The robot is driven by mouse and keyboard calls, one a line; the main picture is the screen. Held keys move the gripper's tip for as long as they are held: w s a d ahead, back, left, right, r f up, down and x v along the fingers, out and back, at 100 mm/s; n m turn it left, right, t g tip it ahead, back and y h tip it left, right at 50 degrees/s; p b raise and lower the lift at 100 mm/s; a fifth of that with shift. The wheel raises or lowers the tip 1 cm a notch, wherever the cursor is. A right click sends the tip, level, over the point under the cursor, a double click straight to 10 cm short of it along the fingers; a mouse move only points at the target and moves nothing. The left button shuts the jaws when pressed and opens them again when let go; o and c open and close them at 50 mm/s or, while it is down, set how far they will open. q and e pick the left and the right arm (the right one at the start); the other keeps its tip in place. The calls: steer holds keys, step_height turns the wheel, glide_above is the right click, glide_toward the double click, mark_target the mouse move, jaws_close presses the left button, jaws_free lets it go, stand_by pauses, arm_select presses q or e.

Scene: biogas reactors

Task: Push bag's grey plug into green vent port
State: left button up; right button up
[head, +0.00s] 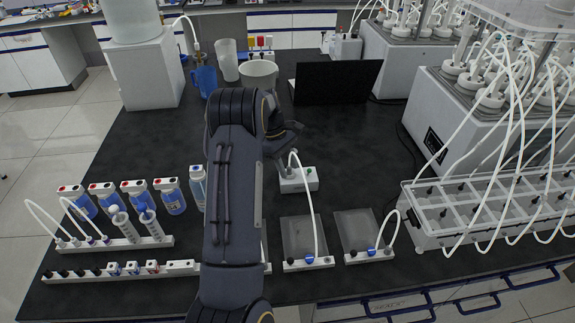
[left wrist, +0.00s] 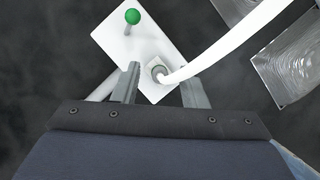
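The vent block is a white box (head: 304,181) on the black bench; it also shows in the left wrist view (left wrist: 116,40) with a green ball (left wrist: 132,16) on a thin stem at its far corner. The grey plug (left wrist: 158,72) is at the end of a white tube (left wrist: 225,45), over or in the block's near part; I cannot tell how deep it sits. My left gripper (left wrist: 160,88) has its fingers apart, one each side of the plug with gaps visible. The grey bag (head: 298,236) lies flat nearer me, its tube (head: 313,212) arching to the block. My right gripper is out of view.
A second bag (head: 357,229) with its own tube lies to the right. Bottles and a syringe rack (head: 110,246) stand left. A tubed white reactor tray (head: 455,220) stands right. A black screen (head: 335,82) and a beaker (head: 258,72) are behind.

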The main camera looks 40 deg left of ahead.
arm_select(q)
steer(key=b+v, duration=0.1)
steer(key=v, duration=0.6)
steer(key=shift+r, duration=0.4)
steer(key=shift+a, duration=0.15)
